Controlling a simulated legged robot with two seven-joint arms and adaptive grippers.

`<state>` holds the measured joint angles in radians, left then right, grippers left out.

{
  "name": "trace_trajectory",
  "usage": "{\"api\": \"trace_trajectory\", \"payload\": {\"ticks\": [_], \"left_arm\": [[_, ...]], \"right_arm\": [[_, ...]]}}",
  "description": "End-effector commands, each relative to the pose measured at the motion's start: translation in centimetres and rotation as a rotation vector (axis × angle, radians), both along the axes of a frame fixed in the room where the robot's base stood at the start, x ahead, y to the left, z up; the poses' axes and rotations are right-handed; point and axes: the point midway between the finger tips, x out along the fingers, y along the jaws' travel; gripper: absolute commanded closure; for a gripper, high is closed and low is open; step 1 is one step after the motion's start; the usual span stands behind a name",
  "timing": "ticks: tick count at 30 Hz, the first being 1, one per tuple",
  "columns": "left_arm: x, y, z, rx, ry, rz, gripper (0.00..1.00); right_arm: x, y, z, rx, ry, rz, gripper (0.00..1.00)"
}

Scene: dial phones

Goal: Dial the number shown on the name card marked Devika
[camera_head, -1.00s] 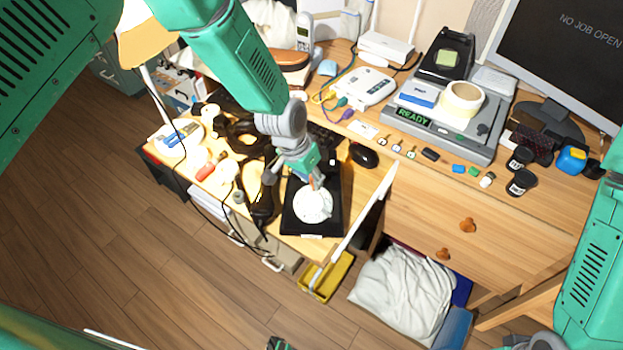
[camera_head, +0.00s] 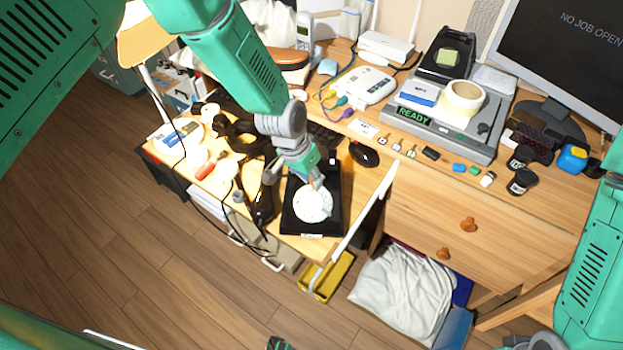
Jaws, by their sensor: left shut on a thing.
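A black phone base with a white round dial (camera_head: 312,205) sits on the pulled-out wooden board. My left gripper (camera_head: 316,184) reaches down from above, its tips shut at the upper edge of the dial; the exact contact is too small to make out. A black handset (camera_head: 262,203) appears to lie left of the base, off it. A white card (camera_head: 363,127) lies on the desk, its writing too small to read.
A black mouse (camera_head: 364,154) lies beside the phone. A grey READY device (camera_head: 470,145) carries a tape roll (camera_head: 463,97). A red-handled tool (camera_head: 208,168) and cables crowd the left. Black pots (camera_head: 521,182) stand at the right. A yellow bin (camera_head: 327,277) sits below.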

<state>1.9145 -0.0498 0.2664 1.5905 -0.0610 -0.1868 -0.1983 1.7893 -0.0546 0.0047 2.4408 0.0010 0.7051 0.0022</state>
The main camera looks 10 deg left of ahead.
Motion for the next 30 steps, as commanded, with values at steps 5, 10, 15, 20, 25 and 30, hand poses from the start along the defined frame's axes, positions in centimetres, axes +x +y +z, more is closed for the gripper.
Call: {"api": "trace_trajectory", "payload": {"ticks": [5,10,15,20,25,30], "left_arm": [[0.1,0.0,-0.1,0.000,0.000,0.000,1.00],[0.1,0.0,-0.1,0.000,-0.001,0.000,1.00],[0.1,-0.4,-0.1,0.000,-0.001,-0.001,1.00],[0.1,-1.1,-0.2,0.000,-0.001,-0.001,1.00],[0.1,-1.3,-0.1,0.000,-0.001,0.001,1.00],[0.1,-1.3,-0.1,0.000,-0.001,0.000,1.00]], "right_arm": [[0.0,0.0,-0.1,0.000,0.000,0.000,0.53],[0.0,0.0,-0.1,0.000,0.000,0.000,0.53],[0.0,0.0,-0.1,0.000,0.000,0.000,0.53],[0.0,0.0,-0.2,0.000,0.000,0.000,0.53],[0.0,0.0,-0.2,0.000,0.000,0.000,0.53],[0.0,0.0,-0.2,0.000,0.000,0.000,0.53]]}}
